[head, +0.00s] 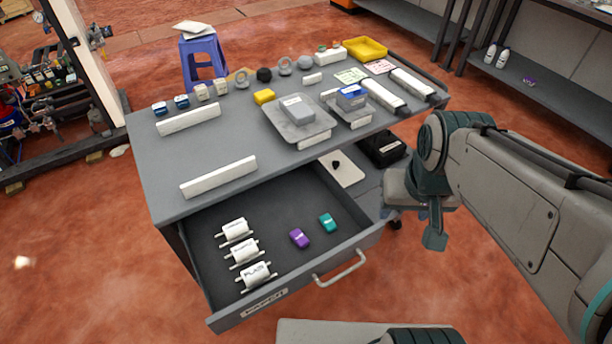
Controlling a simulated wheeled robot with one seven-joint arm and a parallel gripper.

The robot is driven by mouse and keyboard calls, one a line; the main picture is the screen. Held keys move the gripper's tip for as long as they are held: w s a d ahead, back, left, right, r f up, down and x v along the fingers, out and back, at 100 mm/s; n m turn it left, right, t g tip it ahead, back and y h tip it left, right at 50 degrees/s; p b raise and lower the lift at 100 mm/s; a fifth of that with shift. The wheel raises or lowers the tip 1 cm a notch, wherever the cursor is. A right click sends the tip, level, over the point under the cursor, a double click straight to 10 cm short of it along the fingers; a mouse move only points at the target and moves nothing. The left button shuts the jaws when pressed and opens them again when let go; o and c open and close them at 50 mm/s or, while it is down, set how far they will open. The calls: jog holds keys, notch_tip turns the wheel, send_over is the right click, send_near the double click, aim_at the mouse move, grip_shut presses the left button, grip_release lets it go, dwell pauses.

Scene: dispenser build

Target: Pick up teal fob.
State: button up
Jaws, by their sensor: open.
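The teal fob (327,223) lies on the floor of the open drawer (358,246), near its right front. A purple fob (299,238) lies just left of it, apart from it. My gripper (434,238) hangs to the right of the drawer, outside it and well clear of the teal fob. It is open, and nothing shows in it. Its jaws are seen small and partly edge-on.
Several white labelled rollers (243,252) lie along the drawer's left side. The drawer has a front handle (341,270). The grey worktop (222,147) above holds trays, blocks and a white bar (219,177) near the drawer. My arm fills the right side.

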jog(key=w+a+f+n+g+b, duration=0.1)
jog(key=w+a+f+n+b, duration=0.15)
jog(key=w+a, duration=0.2)
jog(key=n+g+b, duration=0.2)
jog(key=n+b, duration=0.1)
jog(key=n, duration=0.1)
send_over(329, 223)
notch_tip(329, 223, down, 14)
jog(key=shift+a, duration=0.1)
jog(key=shift+f+b, duration=0.35)
jog(key=shift+f, duration=2.45)
grip_shut()
